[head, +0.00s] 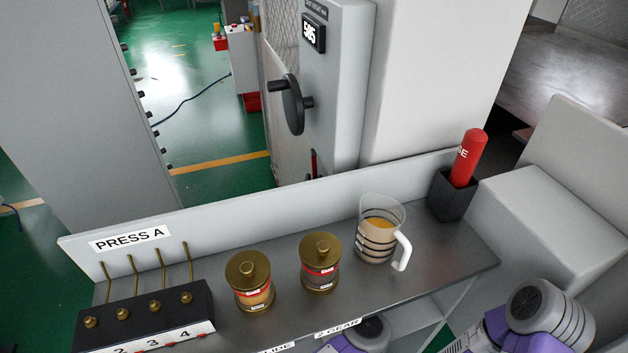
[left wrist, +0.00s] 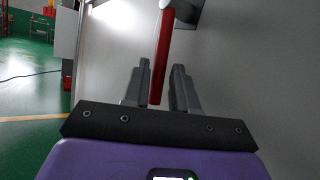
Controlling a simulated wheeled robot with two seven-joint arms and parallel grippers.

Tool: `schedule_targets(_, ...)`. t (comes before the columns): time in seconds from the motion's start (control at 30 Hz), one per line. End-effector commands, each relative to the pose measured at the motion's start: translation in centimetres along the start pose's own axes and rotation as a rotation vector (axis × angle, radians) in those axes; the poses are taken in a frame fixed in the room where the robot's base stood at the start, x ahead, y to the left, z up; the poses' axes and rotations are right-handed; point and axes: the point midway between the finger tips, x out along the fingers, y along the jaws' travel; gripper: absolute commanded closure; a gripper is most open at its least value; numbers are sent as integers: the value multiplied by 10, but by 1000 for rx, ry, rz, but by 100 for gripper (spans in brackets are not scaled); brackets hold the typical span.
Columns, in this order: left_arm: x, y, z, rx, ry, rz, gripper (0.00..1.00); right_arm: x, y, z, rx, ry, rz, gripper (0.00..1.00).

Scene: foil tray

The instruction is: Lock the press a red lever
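The red lever (left wrist: 161,62) shows in the left wrist view. It hangs down from a pale pivot at the top, slightly slanted, against a grey surface. My left gripper (left wrist: 162,64) is open there, with the lever's lower part between its two dark fingers in the picture; I cannot tell whether either finger touches it. In the head view only a small red piece of the lever (head: 314,163) shows above the shelf's back panel, at the foot of the grey press (head: 336,90). My left gripper's fingers are not clear in the head view. My right gripper is not visible.
A shelf bench labelled PRESS A (head: 130,238) stands in front. It holds a numbered peg block (head: 145,315), two brass-lidded jars (head: 250,282) (head: 320,263), a jug (head: 380,230) and a black holder (head: 452,195) with a red cylinder. The press has a black handwheel (head: 292,104).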

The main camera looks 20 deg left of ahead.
Motion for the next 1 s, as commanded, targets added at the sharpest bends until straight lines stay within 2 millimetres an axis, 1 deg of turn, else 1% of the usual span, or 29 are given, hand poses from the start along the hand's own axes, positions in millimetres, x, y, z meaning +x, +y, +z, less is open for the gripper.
schedule_targets(0.1,10,0,0,1,-1,0,73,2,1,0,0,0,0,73)
schedule_targets(0.2,14,0,0,1,-1,0,73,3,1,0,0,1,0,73)
schedule_targets(0.43,15,0,1,1,-1,0,73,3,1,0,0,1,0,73)
schedule_targets(0.47,15,0,1,1,-1,0,74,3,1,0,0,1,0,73)
schedule_targets(0.63,15,0,1,1,-1,-1,100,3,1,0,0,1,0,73)
schedule_targets(0.9,15,0,0,1,0,-1,100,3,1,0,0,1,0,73)
schedule_targets(1.0,15,-1,3,-5,10,2,100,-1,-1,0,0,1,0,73)
